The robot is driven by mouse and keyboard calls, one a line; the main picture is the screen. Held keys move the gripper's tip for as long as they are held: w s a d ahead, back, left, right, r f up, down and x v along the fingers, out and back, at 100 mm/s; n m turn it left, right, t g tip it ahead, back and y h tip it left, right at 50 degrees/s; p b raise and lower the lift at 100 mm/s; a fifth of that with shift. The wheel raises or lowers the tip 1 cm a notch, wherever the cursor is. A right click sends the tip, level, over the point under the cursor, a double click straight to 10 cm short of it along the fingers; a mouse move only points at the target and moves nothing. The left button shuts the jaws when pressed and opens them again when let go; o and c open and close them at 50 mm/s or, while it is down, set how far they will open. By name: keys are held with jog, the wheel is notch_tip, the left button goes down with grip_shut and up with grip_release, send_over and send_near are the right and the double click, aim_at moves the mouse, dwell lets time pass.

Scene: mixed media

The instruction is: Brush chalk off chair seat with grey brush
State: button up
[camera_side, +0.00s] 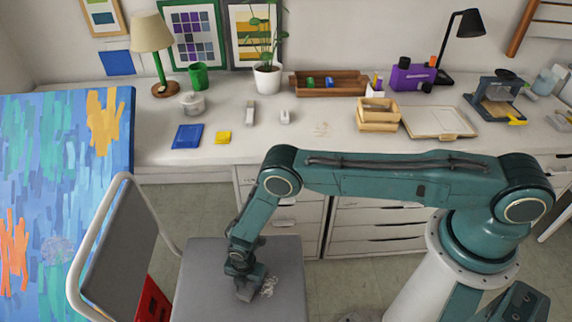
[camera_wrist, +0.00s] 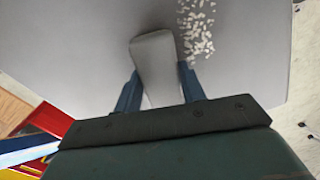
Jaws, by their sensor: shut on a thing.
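The grey chair seat (camera_side: 205,285) is at the bottom of the side view, and its surface fills much of the wrist view (camera_wrist: 80,50). White chalk bits (camera_side: 268,287) lie in a small patch on the seat, right of my gripper (camera_side: 243,282). In the wrist view the chalk bits (camera_wrist: 196,30) form a loose strip beside the right finger. My gripper (camera_wrist: 160,85) is shut on the grey brush (camera_wrist: 155,60), with one blue finger on each side of it. The brush is low over the seat; whether it touches the seat cannot be told.
The chair's backrest (camera_side: 125,250) with its pale frame rises left of the seat. A red item (camera_side: 152,300) shows behind it. A blue painted canvas (camera_side: 60,180) stands at far left. The white desk (camera_side: 330,140), holding several items, runs behind the chair.

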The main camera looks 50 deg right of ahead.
dwell(0.3)
jog(key=shift+s+d, duration=0.3)
jog(key=shift+s, duration=0.35)
jog(key=shift+s+d, duration=0.3)
jog(key=shift+s, duration=0.4)
jog(key=shift+s+d, duration=0.3)
jog(key=shift+s, duration=0.35)
jog(key=shift+w, duration=0.15)
jog(key=shift+w+a, duration=0.4)
jog(key=shift+w, duration=0.4)
jog(key=shift+w+a, duration=0.35)
jog(key=shift+w, duration=0.45)
jog(key=shift+r, duration=0.95)
